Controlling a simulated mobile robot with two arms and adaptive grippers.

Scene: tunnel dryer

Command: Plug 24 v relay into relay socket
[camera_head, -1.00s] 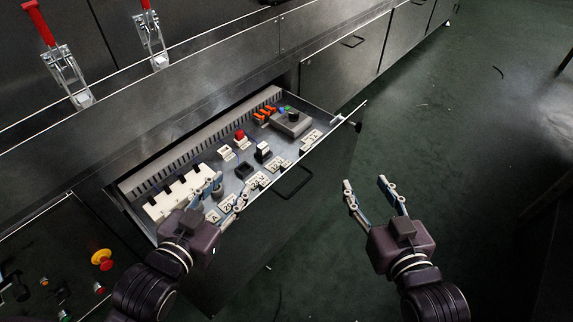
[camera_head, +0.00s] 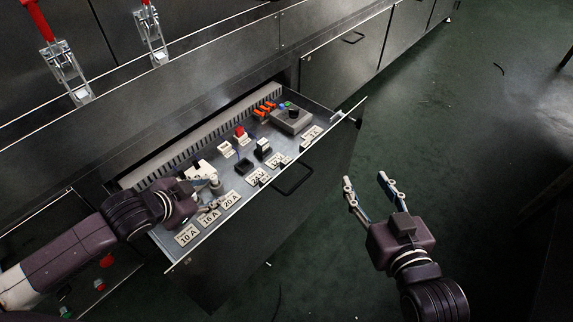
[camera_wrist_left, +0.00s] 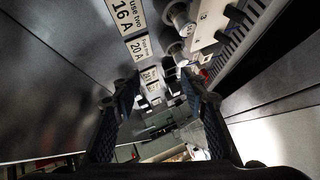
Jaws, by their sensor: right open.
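The open drawer (camera_head: 176,262) holds the electrical parts. A dark, square, socket-like part (camera_head: 243,166) sits mid-drawer. A black block with a white top (camera_head: 263,149) stands to its right; I cannot tell whether it is a relay. A label that seems to read 24 V (camera_head: 257,177) lies near the drawer's front edge, with small parts beside it too small to identify. My left gripper (camera_head: 212,190) is open and low over the drawer's left part, pointing right; its spread fingers show in the left wrist view (camera_wrist_left: 160,105). My right gripper (camera_head: 366,188) is open and empty, outside the drawer.
Fuse labels such as 20 A (camera_head: 231,198) line the drawer's front. The drawer handle (camera_head: 293,180) sticks out. Floor right of the drawer is clear.

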